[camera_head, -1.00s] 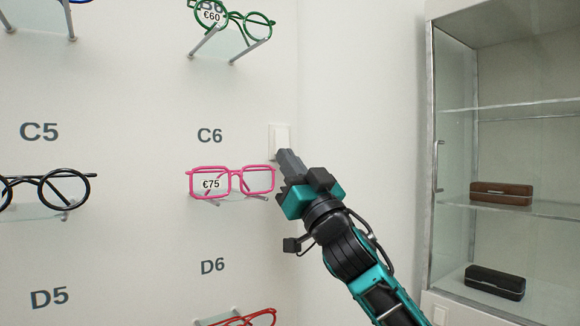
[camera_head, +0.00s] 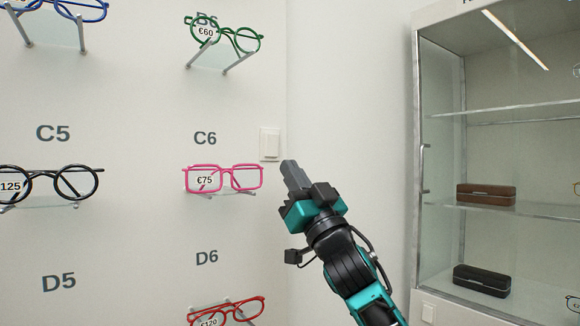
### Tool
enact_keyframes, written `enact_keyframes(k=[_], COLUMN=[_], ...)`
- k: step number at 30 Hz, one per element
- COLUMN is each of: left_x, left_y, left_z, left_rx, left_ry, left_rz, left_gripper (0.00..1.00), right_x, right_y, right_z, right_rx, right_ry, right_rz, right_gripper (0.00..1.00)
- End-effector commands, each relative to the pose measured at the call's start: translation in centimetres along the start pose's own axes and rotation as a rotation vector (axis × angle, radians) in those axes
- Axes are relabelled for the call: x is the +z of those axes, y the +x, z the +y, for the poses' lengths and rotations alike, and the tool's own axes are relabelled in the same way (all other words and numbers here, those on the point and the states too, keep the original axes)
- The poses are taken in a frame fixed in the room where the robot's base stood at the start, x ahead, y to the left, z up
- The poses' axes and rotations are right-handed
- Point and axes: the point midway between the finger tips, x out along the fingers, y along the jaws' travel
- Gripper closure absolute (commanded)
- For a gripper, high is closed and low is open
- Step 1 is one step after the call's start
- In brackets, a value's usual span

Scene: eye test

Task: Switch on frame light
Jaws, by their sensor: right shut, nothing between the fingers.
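A white wall switch (camera_head: 269,143) is on the white wall, right of the label C6 and above the right end of the pink glasses. My right gripper (camera_head: 289,166) is shut and empty. Its tip is just below and right of the switch in the picture, with a visible gap between them. The switch is in full view. I cannot tell from its face whether it is on or off. My left gripper is not in view.
Pink glasses (camera_head: 222,178) sit on a wall shelf left of my gripper, with green glasses (camera_head: 247,40) above and red glasses (camera_head: 247,309) below. A glass cabinet (camera_head: 420,200) with a brown case (camera_head: 486,194) and a black case (camera_head: 482,280) stands at right.

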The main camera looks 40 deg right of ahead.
Motion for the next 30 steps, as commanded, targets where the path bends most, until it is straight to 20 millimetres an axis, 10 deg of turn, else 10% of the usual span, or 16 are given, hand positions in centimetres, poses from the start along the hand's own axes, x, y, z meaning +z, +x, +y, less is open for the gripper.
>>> enact_keyframes(k=[12,30], left_x=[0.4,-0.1], left_y=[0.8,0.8], left_z=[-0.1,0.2], left_rx=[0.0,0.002], left_ry=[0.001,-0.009], left_rz=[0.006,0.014], left_gripper=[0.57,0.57], right_x=[1.3,1.3], right_y=[-7.0,-8.1], right_z=[0.0,0.0], right_rx=[0.001,0.001], right_ry=[0.001,-0.001], right_rz=[-0.004,-0.001], right_gripper=[1.0,1.0])
